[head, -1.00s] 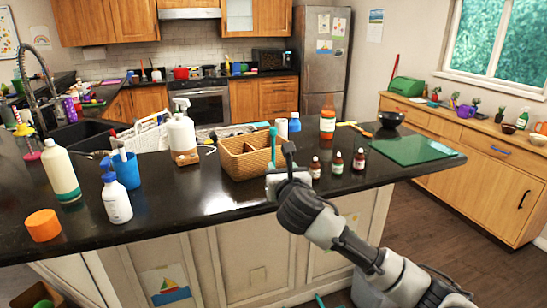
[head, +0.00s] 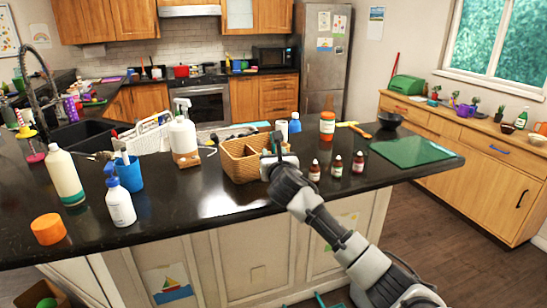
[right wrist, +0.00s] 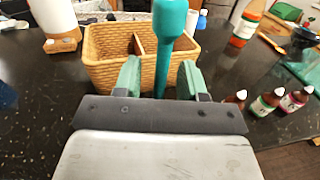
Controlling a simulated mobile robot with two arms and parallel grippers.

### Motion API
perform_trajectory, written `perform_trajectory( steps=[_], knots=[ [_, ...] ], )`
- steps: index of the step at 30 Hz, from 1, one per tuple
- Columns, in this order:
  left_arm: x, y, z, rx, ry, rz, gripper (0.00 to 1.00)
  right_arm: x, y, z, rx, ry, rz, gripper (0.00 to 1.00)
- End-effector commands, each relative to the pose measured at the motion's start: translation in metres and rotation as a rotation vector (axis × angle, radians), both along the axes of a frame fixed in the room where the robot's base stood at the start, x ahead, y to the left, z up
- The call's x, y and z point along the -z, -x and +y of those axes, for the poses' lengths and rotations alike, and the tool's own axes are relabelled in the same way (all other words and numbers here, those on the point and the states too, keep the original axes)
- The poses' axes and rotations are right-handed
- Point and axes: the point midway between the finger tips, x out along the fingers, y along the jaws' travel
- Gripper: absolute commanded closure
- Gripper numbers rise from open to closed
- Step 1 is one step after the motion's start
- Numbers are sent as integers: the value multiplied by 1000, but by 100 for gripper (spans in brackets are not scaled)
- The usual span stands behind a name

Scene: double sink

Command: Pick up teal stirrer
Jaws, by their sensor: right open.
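The teal stirrer (right wrist: 170,45) stands upright in the right wrist view, between the two green finger pads of my right gripper (right wrist: 158,80). The gripper is open, with visible gaps beside the stirrer. The stirrer passes in front of the near wall of the tan woven basket (right wrist: 105,62); its lower end is hidden or hard to make out. In the head view, my right gripper (head: 278,158) is at the basket's (head: 236,150) right front side and hides most of the stirrer. My left gripper is not in view.
Small brown bottles (head: 337,166) stand just right of my gripper. The dark counter (head: 205,200) in front of the basket is clear.

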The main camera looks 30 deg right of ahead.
Motion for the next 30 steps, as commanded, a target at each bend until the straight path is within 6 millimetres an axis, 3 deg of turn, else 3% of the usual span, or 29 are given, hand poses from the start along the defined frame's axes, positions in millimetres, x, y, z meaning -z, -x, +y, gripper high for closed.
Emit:
perform_trajectory(
  steps=[9, 17, 30],
  knots=[
    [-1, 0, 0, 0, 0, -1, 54, 1, -4, -2, 0, 1, 0, 59],
    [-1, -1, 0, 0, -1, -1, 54, 1, -4, -2, 0, 1, 0, 99],
    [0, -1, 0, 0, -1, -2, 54, -6, -4, -2, 0, 2, -1, 100]
  ],
)
